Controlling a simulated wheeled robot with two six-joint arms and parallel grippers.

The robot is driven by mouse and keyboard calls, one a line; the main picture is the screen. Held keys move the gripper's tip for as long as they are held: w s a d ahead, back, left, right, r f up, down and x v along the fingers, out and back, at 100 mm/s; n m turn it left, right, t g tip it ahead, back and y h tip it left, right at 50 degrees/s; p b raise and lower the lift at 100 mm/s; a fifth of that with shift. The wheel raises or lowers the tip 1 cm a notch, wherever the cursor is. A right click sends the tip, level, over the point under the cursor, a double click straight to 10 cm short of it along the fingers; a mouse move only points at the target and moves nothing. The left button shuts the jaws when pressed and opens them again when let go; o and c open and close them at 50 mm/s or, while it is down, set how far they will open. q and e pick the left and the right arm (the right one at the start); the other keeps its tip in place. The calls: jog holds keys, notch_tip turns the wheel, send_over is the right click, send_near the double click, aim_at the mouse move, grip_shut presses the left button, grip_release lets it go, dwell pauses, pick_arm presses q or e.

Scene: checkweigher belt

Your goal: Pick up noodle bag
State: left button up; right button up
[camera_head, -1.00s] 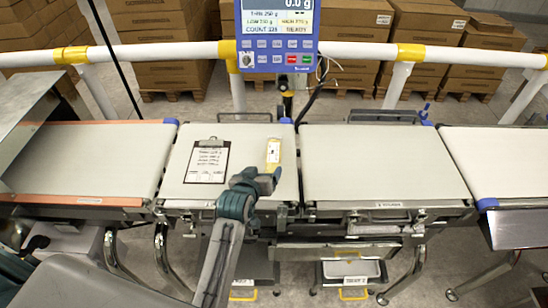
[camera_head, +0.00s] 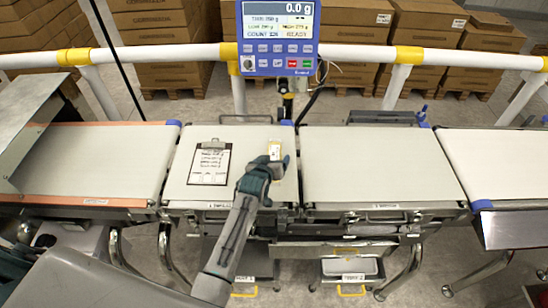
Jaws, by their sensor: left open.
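The noodle bag (camera_head: 275,149), a small pale yellow and white packet, lies on the second belt section (camera_head: 200,198), to the right of the clipboard. My left gripper (camera_head: 277,164) is open at the near end of the bag and covers its lower part. The gap between the fingers and the bag is too small to judge, so I cannot tell whether they touch it. My right gripper does not show.
A clipboard (camera_head: 210,163) with a written sheet lies left of the bag. A blue weighing display (camera_head: 278,38) reading 0.0 g stands behind the belt. The belt section to the right (camera_head: 380,165) is bare. A white railing (camera_head: 360,52) runs behind.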

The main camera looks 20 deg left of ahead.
pick_arm(q)
jog(key=shift+w+f, duration=0.1)
jog(key=shift+w, duration=0.1)
jog(key=c, duration=1.3)
